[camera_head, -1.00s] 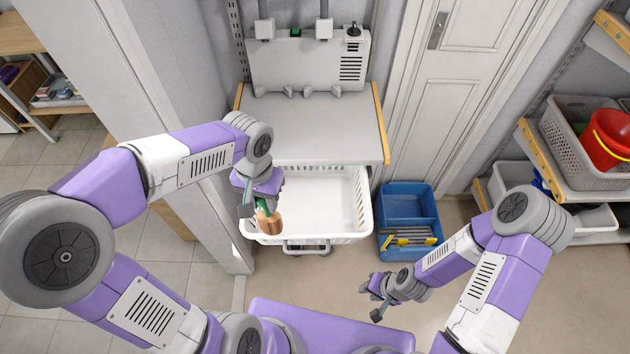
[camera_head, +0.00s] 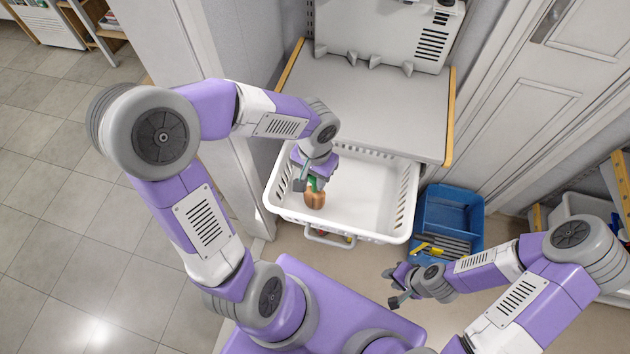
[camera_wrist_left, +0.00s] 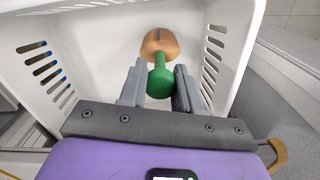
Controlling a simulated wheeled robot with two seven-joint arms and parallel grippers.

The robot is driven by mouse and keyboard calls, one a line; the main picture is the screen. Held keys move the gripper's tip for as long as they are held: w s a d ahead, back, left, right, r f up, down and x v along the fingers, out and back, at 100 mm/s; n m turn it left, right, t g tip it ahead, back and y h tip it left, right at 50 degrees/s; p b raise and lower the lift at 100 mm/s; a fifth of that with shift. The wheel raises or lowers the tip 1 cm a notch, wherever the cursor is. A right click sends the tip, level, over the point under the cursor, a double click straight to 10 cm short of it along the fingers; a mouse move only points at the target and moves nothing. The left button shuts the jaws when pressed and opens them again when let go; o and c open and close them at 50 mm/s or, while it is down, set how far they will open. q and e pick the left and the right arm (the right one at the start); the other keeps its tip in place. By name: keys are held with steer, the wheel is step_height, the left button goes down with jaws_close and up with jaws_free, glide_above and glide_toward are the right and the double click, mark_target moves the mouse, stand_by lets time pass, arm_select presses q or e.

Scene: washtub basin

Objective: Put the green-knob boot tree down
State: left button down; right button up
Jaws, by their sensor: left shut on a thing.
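The boot tree shows a brown wooden body (camera_head: 314,199) and a green knob (camera_wrist_left: 160,82). My left gripper (camera_head: 311,183) is shut on the green knob, with one finger on each side of it in the left wrist view. The boot tree hangs from the gripper over the left part of the white basket (camera_head: 366,185). I cannot tell whether its lower end touches the basket floor. My right gripper (camera_head: 394,286) is in front of the blue bin, away from the boot tree; its jaw state is unclear.
A blue bin (camera_head: 447,208) with grey and yellow items stands right of the basket. A grey shelf board (camera_head: 375,105) is behind and above the basket. A white door (camera_head: 530,90) is at right. The rest of the basket looks empty.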

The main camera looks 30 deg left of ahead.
arm_select(q)
steer(key=shift+f, duration=0.6)
steer(key=shift+f, duration=0.15)
steer(key=c, duration=0.8)
jaws_free()
steer(key=shift+r, duration=0.25)
steer(key=r+p, duration=0.2)
steer(key=r, duration=0.4)
steer(key=r+p, duration=0.2)
steer(key=r, duration=0.3)
steer(key=shift+w+r+p, duration=0.2)
steer(key=shift+r+p, duration=0.1)
steer(key=shift+r, duration=0.1)
